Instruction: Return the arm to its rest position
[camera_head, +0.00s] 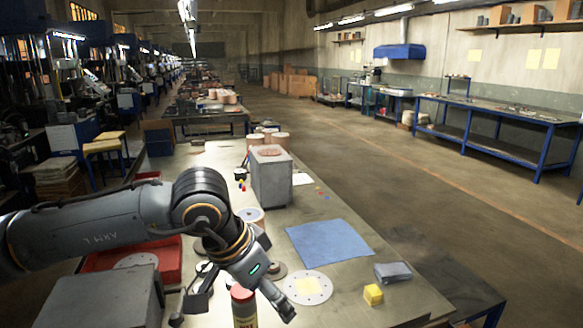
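My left arm comes in from the left, and its gripper (233,312) hangs over the near part of the workbench (350,255). Its two fingers are spread wide apart. A can with a red cap (243,308) shows between the fingers in the picture; I see no finger touching it. A white flap disc with a yellow centre (307,288) lies just right of the gripper. My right arm and gripper are not in view.
A grey box (271,178) stands behind the gripper. A red tray (172,264) and a dark grey case (95,303) are at the left.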

